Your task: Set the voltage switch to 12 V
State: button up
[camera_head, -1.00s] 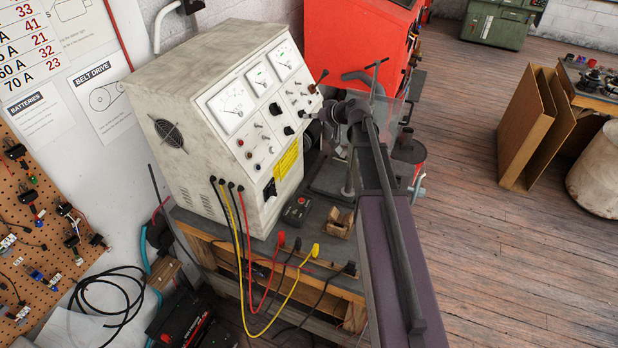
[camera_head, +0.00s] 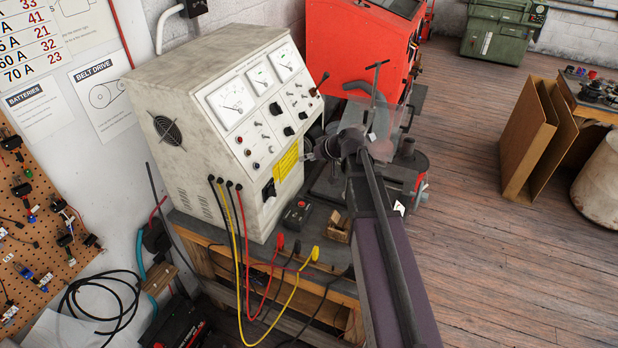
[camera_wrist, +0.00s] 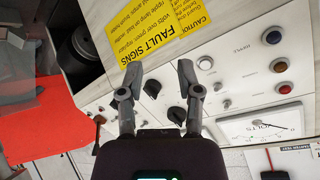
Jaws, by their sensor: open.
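The grey-white test bench cabinet (camera_head: 195,110) stands on the bench with gauges, toggles and black knobs on its sloped front. Two black knobs show on it, an upper one (camera_head: 275,109) and a lower one (camera_head: 288,131). I cannot read which control is the voltage switch. My gripper (camera_head: 313,154) is in front of the panel, beside the yellow label (camera_head: 287,160). In the wrist view my gripper (camera_wrist: 158,76) is open and empty. Two black knobs, one (camera_wrist: 152,88) and another (camera_wrist: 177,115), appear between and near its fingers, seen upside down. Contact cannot be told.
Red, yellow and black cables (camera_head: 238,225) hang from the cabinet's lower front. A small black control box (camera_head: 297,213) and an open cardboard box (camera_head: 338,226) lie on the bench. A red machine (camera_head: 355,45) stands behind. Open wooden floor (camera_head: 470,240) lies to the right.

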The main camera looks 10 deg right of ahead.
jog(key=shift+g, duration=0.4)
jog(key=shift+s+a+f+b, duration=0.2)
jog(key=shift+s+f+b, duration=0.2)
jog(key=shift+s+f, duration=0.35)
jog(key=shift+s+a+f+b, duration=0.15)
jog(key=shift+s+f+b, duration=0.2)
jog(key=shift+s+f, duration=0.4)
jog(key=s+f+m+g+h+b, duration=0.1)
jog(key=s+f+g+h+b, duration=0.1)
jog(key=s+f, duration=0.2)
jog(key=s+f+m+g+h+b, duration=0.1)
jog(key=s+f, duration=0.3)
jog(key=s, duration=0.6)
jog(key=s+f+m+g+h+b, duration=0.1)
jog(key=s+f+g+h+b, duration=0.2)
jog(key=s, duration=0.4)
jog(key=shift+s+d+f+h+b, duration=0.15)
jog(key=shift+s+f+h+b, duration=0.2)
jog(key=shift+f+b, duration=0.3)
